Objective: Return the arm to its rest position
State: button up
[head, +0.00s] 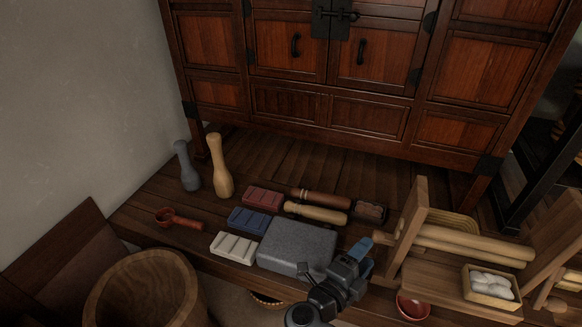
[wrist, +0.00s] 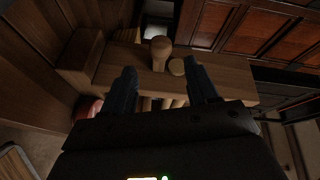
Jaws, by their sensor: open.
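My gripper (head: 362,257) is in the lower middle of the head view, in front of the right end of a grey stone slab (head: 295,247). In the wrist view my gripper (wrist: 163,80) shows two dark fingers spread apart with nothing held between them. Beyond the fingers is a wooden frame (wrist: 222,80) with round wooden roller ends (wrist: 161,48). The same frame (head: 407,222) stands to the right of my gripper in the head view, with pale rollers (head: 470,245) reaching right. I cannot tell the exact gap between fingers and frame.
White (head: 234,247), blue (head: 249,220) and red (head: 263,196) moulds lie left of the slab. Two pestles (head: 219,168) stand behind. A red bowl (head: 412,306) is right of my arm. A box of white pieces (head: 491,287) is farther right. A cabinet (head: 330,90) blocks the back.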

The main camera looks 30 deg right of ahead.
jog(key=s+a+r+n+t+y, duration=0.4)
jog(key=s+a+r+n+y, duration=0.15)
jog(key=s+n, duration=0.4)
jog(key=s+a+r+n+t+y, duration=0.35)
jog(key=s+r+n+y, duration=0.35)
jog(key=n, duration=0.4)
jog(key=s+a+r+n+t+y, duration=0.3)
jog(key=s+a+r+n+y, duration=0.3)
jog(key=s+n, duration=0.35)
notch_tip(320, 180, up, 14)
jog(key=h+p, duration=0.1)
jog(key=p, duration=1.2)
jog(key=shift+w+p, duration=0.3)
jog(key=shift+p, duration=0.05)
jog(key=shift+d+h, duration=0.2)
jog(key=shift+h, duration=0.05)
